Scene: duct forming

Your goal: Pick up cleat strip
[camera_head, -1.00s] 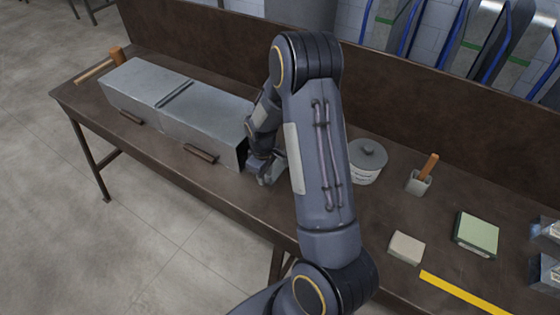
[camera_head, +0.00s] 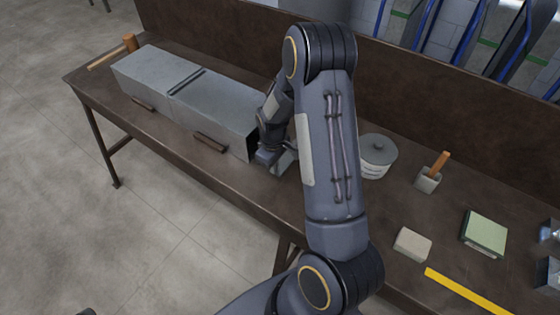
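My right gripper (camera_head: 270,157) is low over the bench, just right of the open end of the metal duct (camera_head: 220,108). My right arm covers part of it, and I cannot tell whether its fingers are open or shut. A small pale metal piece (camera_head: 284,163) shows beside the fingers; it may be the cleat strip, but I cannot tell whether it is gripped. A narrow raised metal strip (camera_head: 186,81) lies across the duct's top at the seam between its two sections. My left gripper is not in view.
The brown bench (camera_head: 225,170) has a raised back panel. A mallet (camera_head: 128,43) lies at the far left. Right of my arm are a lidded tub (camera_head: 377,158), a small holder (camera_head: 427,181), a beige block (camera_head: 412,244), a green-topped block (camera_head: 485,232) and a yellow strip (camera_head: 468,291).

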